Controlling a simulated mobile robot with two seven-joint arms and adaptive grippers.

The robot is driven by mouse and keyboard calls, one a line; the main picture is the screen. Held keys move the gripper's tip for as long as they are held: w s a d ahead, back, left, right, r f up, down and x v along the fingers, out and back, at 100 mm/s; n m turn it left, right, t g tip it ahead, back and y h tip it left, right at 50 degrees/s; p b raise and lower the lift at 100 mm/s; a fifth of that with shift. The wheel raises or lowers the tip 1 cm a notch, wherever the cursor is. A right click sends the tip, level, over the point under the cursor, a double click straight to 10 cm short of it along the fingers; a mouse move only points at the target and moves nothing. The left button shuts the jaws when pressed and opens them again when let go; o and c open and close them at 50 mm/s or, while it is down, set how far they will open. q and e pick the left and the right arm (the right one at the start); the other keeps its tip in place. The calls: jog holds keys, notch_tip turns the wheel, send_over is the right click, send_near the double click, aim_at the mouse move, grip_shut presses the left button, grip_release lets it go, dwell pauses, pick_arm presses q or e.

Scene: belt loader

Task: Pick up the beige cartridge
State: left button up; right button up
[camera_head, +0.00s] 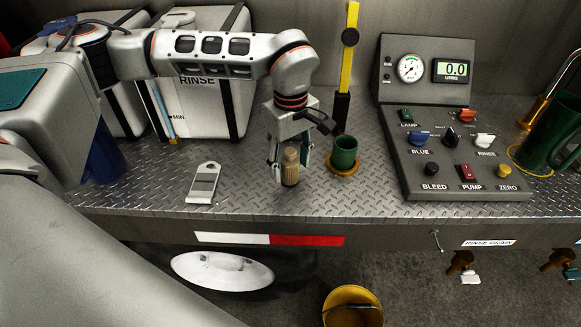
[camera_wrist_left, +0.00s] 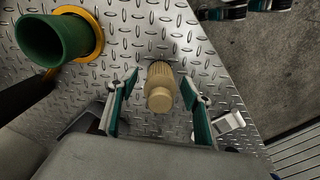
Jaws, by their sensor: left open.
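The beige cartridge (camera_head: 290,167) stands upright on the diamond-plate shelf, near its front edge. My left gripper (camera_head: 291,168) comes down over it from above, with one finger on either side. In the left wrist view the cartridge (camera_wrist_left: 160,86) lies between the two teal-padded fingers, and a gap shows on both sides. The left gripper (camera_wrist_left: 156,106) is open and does not hold it.
A green cup (camera_head: 344,152) on an orange ring stands close right of the gripper. A grey slotted tag (camera_head: 204,183) lies to the left. A control panel (camera_head: 450,150) stands at right, a RINSE tank (camera_head: 205,105) behind. A yellow bucket (camera_head: 352,305) is below the shelf edge.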

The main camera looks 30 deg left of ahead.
aim_at(290, 172)
pick_arm(q)
jog(key=shift+f, duration=1.5)
jog(key=c, duration=1.2)
jog(key=shift+r, duration=0.1)
